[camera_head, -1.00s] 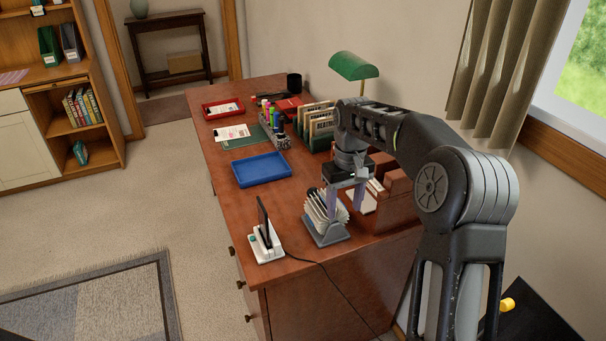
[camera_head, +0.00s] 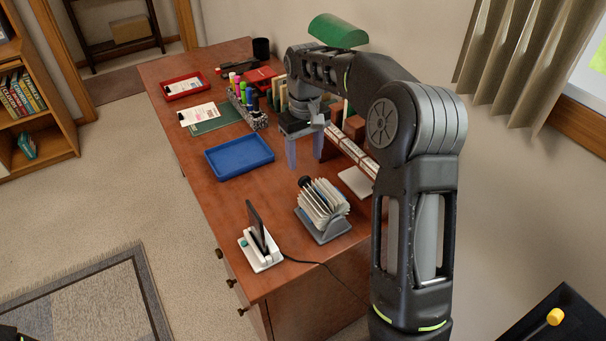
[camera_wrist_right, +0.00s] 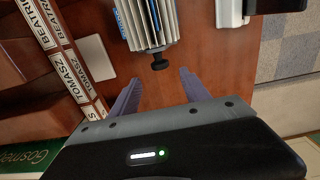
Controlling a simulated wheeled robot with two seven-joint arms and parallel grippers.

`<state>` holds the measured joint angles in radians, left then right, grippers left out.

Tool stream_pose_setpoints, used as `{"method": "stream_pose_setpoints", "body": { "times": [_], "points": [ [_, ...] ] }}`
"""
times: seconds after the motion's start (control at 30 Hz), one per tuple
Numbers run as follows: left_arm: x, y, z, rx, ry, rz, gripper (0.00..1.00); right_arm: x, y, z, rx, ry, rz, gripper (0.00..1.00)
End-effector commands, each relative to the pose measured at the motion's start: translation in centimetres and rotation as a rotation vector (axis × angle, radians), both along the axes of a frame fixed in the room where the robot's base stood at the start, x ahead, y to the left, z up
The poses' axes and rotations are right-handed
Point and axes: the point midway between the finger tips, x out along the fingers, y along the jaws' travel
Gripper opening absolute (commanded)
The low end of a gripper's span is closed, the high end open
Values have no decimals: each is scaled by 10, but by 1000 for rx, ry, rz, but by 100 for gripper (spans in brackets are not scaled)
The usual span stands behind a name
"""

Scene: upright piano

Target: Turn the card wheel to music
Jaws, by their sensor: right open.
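The card wheel (camera_head: 322,208), a grey stand with a fan of white cards, sits on the desk (camera_head: 230,240) near its front end. It also shows at the top of the right wrist view (camera_wrist_right: 150,18), with its black knob (camera_wrist_right: 160,63) facing my gripper. My right gripper (camera_head: 305,158) is open and empty, beyond the card wheel toward the blue tray. In the right wrist view the right gripper's fingers (camera_wrist_right: 160,80) point at the knob, one either side of its line, apart from it. No lettering on the cards is readable. My left gripper is not in view.
A phone on a white stand (camera_head: 261,248) is left of the card wheel. A blue tray (camera_head: 239,170) and a pen holder (camera_head: 247,108) are further back. Bare desk lies between tray and card wheel.

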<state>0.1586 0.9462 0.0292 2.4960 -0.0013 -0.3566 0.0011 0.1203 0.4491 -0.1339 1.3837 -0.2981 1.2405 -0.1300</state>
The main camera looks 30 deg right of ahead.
Motion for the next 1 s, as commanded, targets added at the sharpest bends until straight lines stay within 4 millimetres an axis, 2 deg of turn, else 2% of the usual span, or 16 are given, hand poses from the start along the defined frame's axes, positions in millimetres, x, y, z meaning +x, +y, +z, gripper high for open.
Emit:
{"method": "stream_pose_setpoints", "body": {
  "times": [0.17,0.5,0.6,0.93,1.0],
  "points": [
    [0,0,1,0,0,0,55,-1,0,-13,0,3,-1,55],
    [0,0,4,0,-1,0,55,-1,0,-64,0,4,-1,55],
    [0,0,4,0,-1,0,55,0,0,-73,0,2,-1,55],
    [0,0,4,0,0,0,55,0,0,-78,0,1,0,55],
    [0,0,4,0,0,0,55,0,0,-78,0,1,0,50]
  ]
}}
